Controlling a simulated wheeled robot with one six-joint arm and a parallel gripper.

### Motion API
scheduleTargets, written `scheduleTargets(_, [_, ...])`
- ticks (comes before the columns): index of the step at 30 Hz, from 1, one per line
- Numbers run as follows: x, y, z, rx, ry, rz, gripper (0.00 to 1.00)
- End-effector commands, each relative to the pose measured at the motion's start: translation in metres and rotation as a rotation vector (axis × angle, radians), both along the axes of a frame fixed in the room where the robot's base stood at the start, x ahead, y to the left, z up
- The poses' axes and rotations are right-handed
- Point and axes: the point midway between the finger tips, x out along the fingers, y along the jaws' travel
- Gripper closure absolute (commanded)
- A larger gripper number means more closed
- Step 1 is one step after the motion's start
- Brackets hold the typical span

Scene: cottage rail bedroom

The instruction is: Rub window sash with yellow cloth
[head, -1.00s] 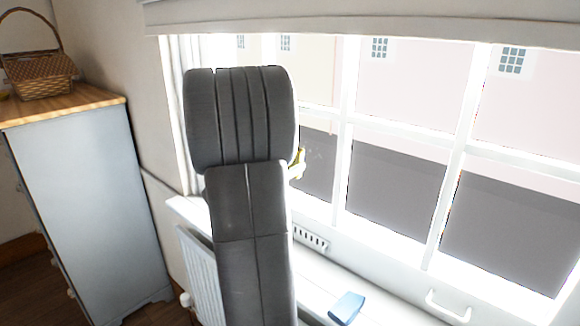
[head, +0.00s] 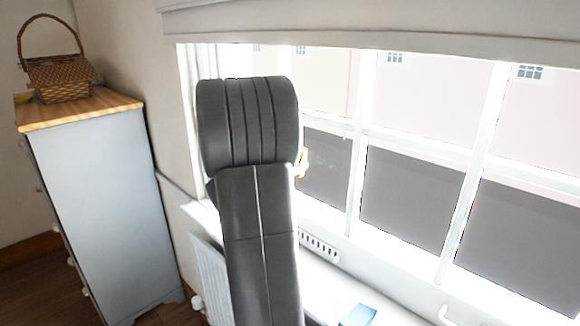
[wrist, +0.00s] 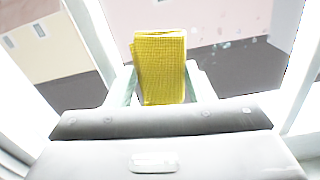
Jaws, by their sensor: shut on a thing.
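The window sash (head: 410,138) has white bars and fills the right of the head view. In the wrist view, my gripper (wrist: 160,88) is shut on the yellow cloth (wrist: 160,65), which stands up between the fingers in front of a pane. Pale spots (wrist: 225,52) show on the glass to the right of the cloth. In the head view my arm hides the gripper, and only a small yellow edge of cloth (head: 302,160) shows beside it, near the left panes. I cannot tell whether the cloth touches the sash.
A blue object (head: 358,315) lies on the white sill below the window. A white radiator (head: 212,280) is under the sill. A grey chest of drawers (head: 105,200) with a wicker basket (head: 60,80) stands at the left. A blind (head: 380,25) hangs above the window.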

Motion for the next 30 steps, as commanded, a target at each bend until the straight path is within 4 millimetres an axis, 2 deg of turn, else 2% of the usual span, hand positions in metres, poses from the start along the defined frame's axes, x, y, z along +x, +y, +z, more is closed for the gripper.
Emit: scheduleTargets(30, [-0.048,-0.049,-0.005,0.001,-0.003,-0.005,0.7])
